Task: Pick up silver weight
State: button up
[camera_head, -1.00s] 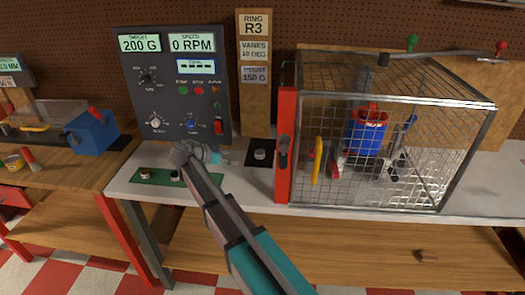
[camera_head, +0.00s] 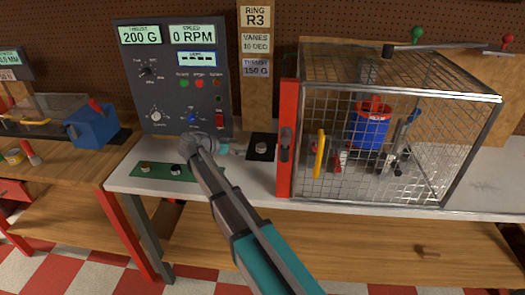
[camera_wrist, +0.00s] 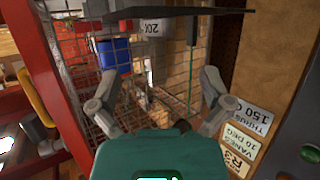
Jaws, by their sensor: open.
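A small silver weight (camera_head: 261,149) stands on a black square pad (camera_head: 252,165) on the white bench, left of the cage's red post. My gripper (camera_head: 231,150) is just left of the pad, pointing right, apart from the weight. In the wrist view my gripper (camera_wrist: 158,95) has its two fingers spread wide with nothing between them. A pale piece marked "200" (camera_wrist: 151,27) touches a dark slab at the top of that view; I cannot tell for certain if it is the weight. Two other small weights, brass (camera_head: 145,168) and dark (camera_head: 176,170), stand on a green mat (camera_head: 155,172).
The wire cage (camera_head: 400,90) with its red post (camera_head: 287,140) stands right of the pad, holding a blue bucket (camera_head: 370,131). The control panel (camera_head: 174,75) and the label board (camera_head: 255,105) rise behind. The bench front by the pad is clear.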

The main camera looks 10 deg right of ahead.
aim_at(262, 145)
jog(key=shift+b+x, duration=0.5)
jog(key=shift+x, duration=1.6)
jog(key=shift+r+b+x, duration=0.1)
jog(key=shift+b+x, duration=0.25)
jog(key=shift+x, duration=0.95)
jog(key=shift+r+b+x, duration=0.15)
jog(key=shift+b+x, duration=0.2)
jog(key=shift+x, duration=0.95)
grip_shut()
jog(key=shift+r, duration=0.2)
notch_tip(262, 145, up, 10)
jog(key=p, duration=1)
jog(key=shift+f, duration=0.2)
